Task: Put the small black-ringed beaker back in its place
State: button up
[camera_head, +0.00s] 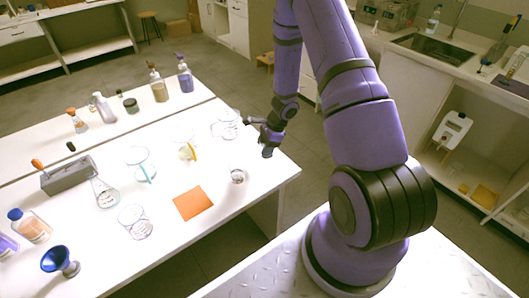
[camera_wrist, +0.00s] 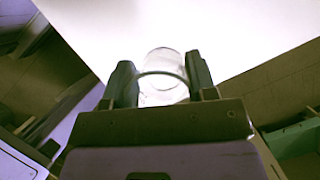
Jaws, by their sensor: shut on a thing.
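My gripper (camera_head: 260,137) is over the right end of the white table (camera_head: 205,165), near its edge. In the wrist view, its two dark fingers (camera_wrist: 160,78) are shut on a small clear beaker (camera_wrist: 161,62) with a dark ring around it. The lower part of this beaker is hidden behind the gripper body. In the head view, the held glass is too small and faint to make out. A taller clear beaker (camera_head: 229,125) stands just left of the gripper.
Two glasses with coloured sticks stand mid-table. Several bottles line the back. The orange mat is bare.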

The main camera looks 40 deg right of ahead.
jog(key=shift+w+f, duration=0.2)
jog(key=shift+f, duration=1.6)
jog(key=o, duration=1)
jog(key=shift+f, duration=0.15)
jog(key=shift+c, duration=0.2)
